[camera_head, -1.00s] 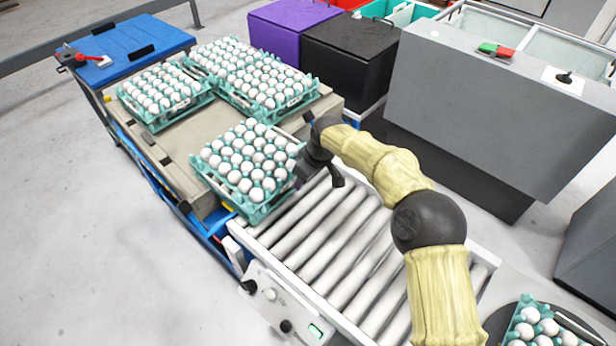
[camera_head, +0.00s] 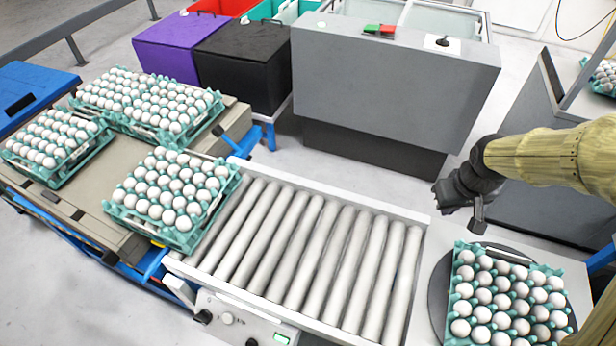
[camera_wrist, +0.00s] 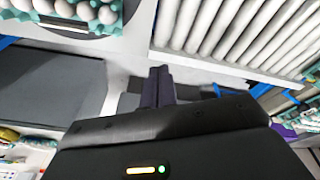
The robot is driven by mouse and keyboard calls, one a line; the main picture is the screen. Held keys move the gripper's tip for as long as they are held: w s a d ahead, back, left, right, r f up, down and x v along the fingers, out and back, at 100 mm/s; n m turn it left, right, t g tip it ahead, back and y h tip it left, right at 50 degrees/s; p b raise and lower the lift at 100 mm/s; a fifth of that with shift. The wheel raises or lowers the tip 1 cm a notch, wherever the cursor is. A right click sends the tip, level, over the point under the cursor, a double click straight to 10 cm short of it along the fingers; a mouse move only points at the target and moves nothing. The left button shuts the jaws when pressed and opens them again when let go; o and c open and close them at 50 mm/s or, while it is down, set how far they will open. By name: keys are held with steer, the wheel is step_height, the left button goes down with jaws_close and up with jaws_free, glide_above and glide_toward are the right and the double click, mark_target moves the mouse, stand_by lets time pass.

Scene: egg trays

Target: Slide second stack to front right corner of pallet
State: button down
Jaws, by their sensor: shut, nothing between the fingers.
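The pallet (camera_head: 105,212) is a beige slab at the left in the head view. One teal tray stack of white eggs (camera_head: 172,195) sits at its edge beside the rollers. Another stack (camera_head: 52,145) is at the far left, and two adjoining stacks (camera_head: 150,102) are along the back. I cannot tell which is meant by the second stack. My gripper (camera_head: 478,222) is shut and empty, far right of the pallet, near the turntable stack. In the wrist view its fingers (camera_wrist: 158,86) are together with nothing between them.
A roller conveyor (camera_head: 300,250) runs from the pallet to a dark turntable (camera_head: 440,290) with an egg tray stack (camera_head: 505,300). A grey machine (camera_head: 395,80) stands behind the rollers. Black (camera_head: 243,65) and purple (camera_head: 178,48) bins stand behind the pallet. The rollers are clear.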

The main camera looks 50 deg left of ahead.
steer(key=s+d+m, duration=0.5)
steer(key=d, duration=0.8)
steer(key=s+d+r+m+h, duration=0.1)
steer(key=s+d+m, duration=0.4)
steer(key=d, duration=0.8)
steer(key=shift+s+d+t, duration=0.3)
steer(key=shift+s+d, duration=0.1)
steer(key=shift+s, duration=0.25)
steer(key=shift+w, duration=0.1)
